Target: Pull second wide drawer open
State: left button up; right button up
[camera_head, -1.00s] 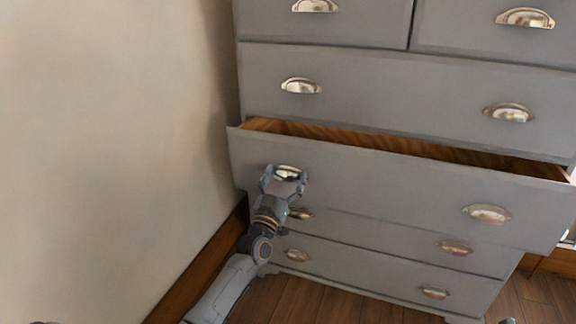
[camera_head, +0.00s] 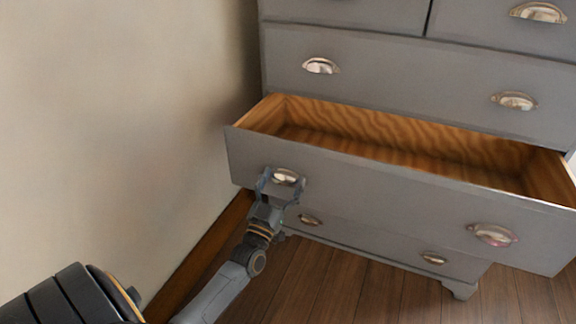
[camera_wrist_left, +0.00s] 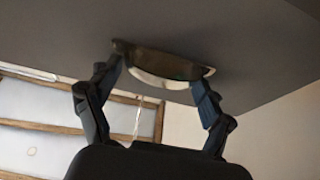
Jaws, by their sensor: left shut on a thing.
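The second wide drawer (camera_head: 370,195) of the grey dresser is pulled well out, and its empty wooden inside shows. My left gripper (camera_head: 282,182) is shut on the drawer's left cup handle (camera_head: 285,176). In the left wrist view the gripper's fingers (camera_wrist_left: 160,75) sit on either side of the metal cup handle (camera_wrist_left: 165,68), under the drawer front (camera_wrist_left: 245,50). The drawer's right cup handle (camera_head: 493,234) is free. My right gripper is not in view.
The closed first wide drawer (camera_head: 410,85) is above the open one. A lower drawer (camera_head: 375,240) is closed below it. A beige wall (camera_head: 110,120) stands close on the left. The wooden floor (camera_head: 345,290) in front is clear.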

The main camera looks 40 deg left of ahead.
pick_arm(q)
jog(key=shift+s+d+p, duration=0.25)
jog(key=shift+s+p, duration=0.2)
jog(key=shift+s, duration=0.5)
jog(key=shift+s+d, duration=0.1)
jog(key=shift+s, duration=0.25)
jog(key=shift+s+d+p, duration=0.15)
jog(key=shift+s+p, duration=0.25)
jog(key=shift+s, duration=0.25)
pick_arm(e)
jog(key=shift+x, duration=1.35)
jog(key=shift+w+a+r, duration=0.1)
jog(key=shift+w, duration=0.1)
pick_arm(q)
jog(key=o, duration=1.5)
jog(key=shift+c, duration=0.2)
jog(key=shift+s, duration=0.1)
jog(key=v, duration=1.2)
